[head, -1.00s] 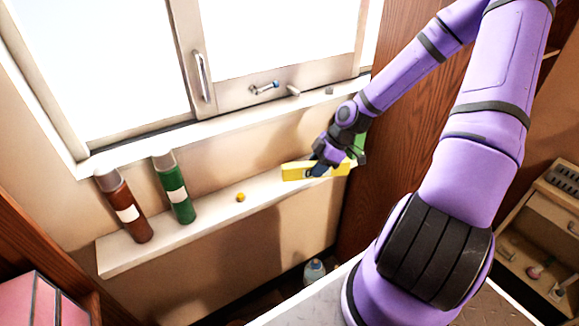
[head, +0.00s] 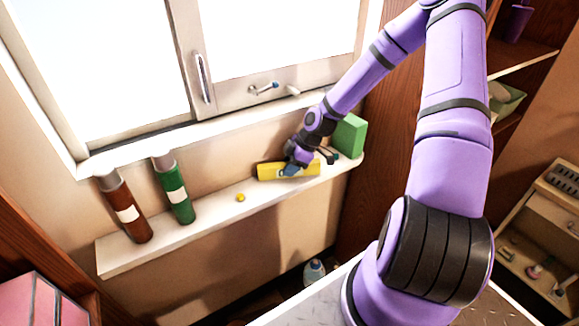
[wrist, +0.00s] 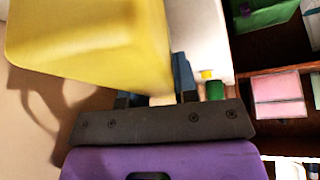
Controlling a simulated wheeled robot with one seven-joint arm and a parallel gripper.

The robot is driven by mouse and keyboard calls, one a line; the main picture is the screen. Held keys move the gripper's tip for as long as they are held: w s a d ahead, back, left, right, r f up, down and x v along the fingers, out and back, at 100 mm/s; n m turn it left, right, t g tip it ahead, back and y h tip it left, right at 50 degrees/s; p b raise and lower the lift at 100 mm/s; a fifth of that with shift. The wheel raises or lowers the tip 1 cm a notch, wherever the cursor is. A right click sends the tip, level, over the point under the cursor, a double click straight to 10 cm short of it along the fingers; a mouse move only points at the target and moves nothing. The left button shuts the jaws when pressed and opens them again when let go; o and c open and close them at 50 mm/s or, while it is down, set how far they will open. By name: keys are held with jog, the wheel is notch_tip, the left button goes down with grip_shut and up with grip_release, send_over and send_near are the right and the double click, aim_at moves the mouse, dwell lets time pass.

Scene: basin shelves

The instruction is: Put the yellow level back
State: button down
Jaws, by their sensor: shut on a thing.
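The yellow level (head: 268,171) is a long yellow bar at the right part of the white wall shelf under the window. My gripper (head: 290,170) is shut on it from the front side, around the middle of the bar. Whether the level touches the shelf or is just above it, I cannot tell. In the wrist view the level (wrist: 90,40) fills the upper left, close to the camera, and my gripper (wrist: 155,95) shows below it, its fingertips partly hidden.
Shelf between the ball and the level is clear. A wooden panel (head: 379,170) stands right.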

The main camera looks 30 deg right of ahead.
jog(key=c, duration=0.9)
grip_release()
